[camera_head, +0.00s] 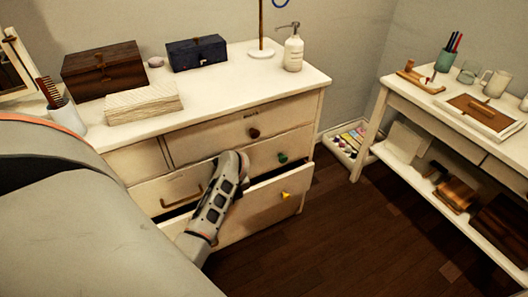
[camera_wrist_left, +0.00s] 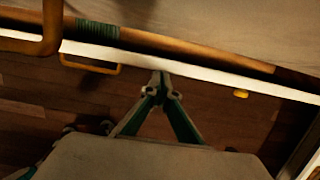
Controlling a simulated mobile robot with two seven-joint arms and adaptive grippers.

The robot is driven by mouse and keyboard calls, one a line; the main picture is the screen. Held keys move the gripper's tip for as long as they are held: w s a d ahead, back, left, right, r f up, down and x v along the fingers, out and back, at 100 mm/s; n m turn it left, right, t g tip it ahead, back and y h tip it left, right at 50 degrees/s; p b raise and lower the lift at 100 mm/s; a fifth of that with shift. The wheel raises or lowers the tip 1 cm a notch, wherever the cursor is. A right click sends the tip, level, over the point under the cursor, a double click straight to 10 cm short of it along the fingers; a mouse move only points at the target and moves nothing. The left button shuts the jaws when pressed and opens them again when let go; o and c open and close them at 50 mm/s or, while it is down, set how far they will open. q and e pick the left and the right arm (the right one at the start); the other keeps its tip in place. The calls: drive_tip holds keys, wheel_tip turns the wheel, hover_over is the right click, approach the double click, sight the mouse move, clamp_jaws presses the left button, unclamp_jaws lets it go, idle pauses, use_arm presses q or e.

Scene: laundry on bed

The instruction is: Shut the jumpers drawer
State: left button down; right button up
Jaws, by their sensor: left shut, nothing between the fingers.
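The open drawer (camera_head: 262,205) with a yellow knob (camera_head: 286,195) is the bottom one of the white dresser and stands out from it; no readable label shows which drawer holds jumpers. In the left wrist view the drawer's pale top edge (camera_wrist_left: 215,76) crosses the picture, with the yellow knob (camera_wrist_left: 241,94) right and a bar handle (camera_wrist_left: 92,66) left. My left gripper (camera_wrist_left: 160,82) is shut and empty, its tips at or very near this edge; contact is unclear. In the head view the gripper (camera_head: 242,172) is mostly hidden by my arm. My right gripper is out of view.
The drawers with the green knob (camera_head: 283,158) and dark knob (camera_head: 254,133) look shut. Boxes, a paper stack (camera_head: 145,103) and a soap bottle (camera_head: 293,50) stand on top. A side table (camera_head: 440,100) is at right. Floor (camera_head: 320,235) before the dresser is clear.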

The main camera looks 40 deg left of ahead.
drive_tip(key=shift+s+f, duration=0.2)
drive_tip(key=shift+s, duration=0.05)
